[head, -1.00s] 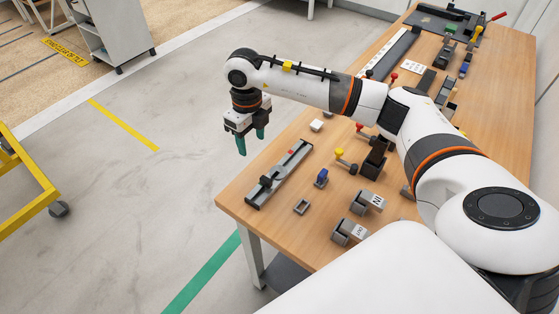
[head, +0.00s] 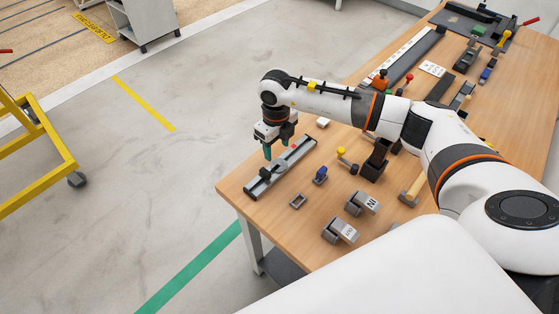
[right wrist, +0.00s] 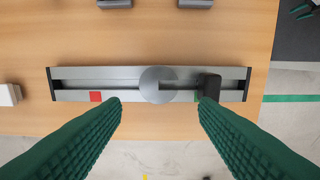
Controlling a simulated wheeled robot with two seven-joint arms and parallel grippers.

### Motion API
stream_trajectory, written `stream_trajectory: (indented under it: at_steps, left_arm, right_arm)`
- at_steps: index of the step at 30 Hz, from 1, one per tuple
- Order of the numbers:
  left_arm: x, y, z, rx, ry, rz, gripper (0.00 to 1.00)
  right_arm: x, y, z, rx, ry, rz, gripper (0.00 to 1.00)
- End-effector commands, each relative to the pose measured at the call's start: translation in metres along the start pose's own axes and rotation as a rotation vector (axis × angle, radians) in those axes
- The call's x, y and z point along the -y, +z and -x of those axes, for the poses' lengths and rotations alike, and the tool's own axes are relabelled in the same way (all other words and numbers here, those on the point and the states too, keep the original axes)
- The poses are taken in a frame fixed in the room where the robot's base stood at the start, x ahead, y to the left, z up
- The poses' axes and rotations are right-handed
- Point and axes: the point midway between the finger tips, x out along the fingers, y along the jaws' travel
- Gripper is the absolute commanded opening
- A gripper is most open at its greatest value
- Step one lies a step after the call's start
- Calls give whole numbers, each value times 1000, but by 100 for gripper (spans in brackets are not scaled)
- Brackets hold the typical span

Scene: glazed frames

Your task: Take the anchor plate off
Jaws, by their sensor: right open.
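A long grey rail (head: 301,148) with black ends lies near the table's left edge; it spans the right wrist view (right wrist: 75,73). A flat grey disc (head: 281,165), perhaps the anchor plate, sits across the rail's middle; it also shows in the right wrist view (right wrist: 158,84). A black block (right wrist: 209,84) is on the rail by a green mark, and a red mark (right wrist: 96,96) is on its other half. My right gripper (head: 276,149) is open and empty above the rail. In the right wrist view its green fingers (right wrist: 161,103) appear either side of the disc. My left gripper is out of view.
On the wooden table (head: 240,190), a blue-topped piece (head: 320,175), a small grey frame (head: 298,201) and two labelled grey blocks (head: 363,203) lie near the rail. A yellow-knobbed lever (head: 342,152) stands beyond. Open floor lies left of the table.

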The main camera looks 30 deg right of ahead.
Motion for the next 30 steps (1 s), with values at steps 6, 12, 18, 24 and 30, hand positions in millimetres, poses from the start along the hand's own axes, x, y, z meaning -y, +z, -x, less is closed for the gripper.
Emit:
stream_trajectory:
  at_steps: [6,12,18,24,30]
  left_arm:
    - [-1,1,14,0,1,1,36]
    - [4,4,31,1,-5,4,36]
    - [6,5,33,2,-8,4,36]
    - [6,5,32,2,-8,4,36]
    - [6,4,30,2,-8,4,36]
  right_arm:
    - [0,3,-14,3,-1,0,55]
    - [0,6,-45,3,-2,-1,55]
    - [-1,5,-58,-1,0,0,55]
    - [-1,5,-59,-1,0,0,55]
    - [-1,5,-60,-1,0,0,55]
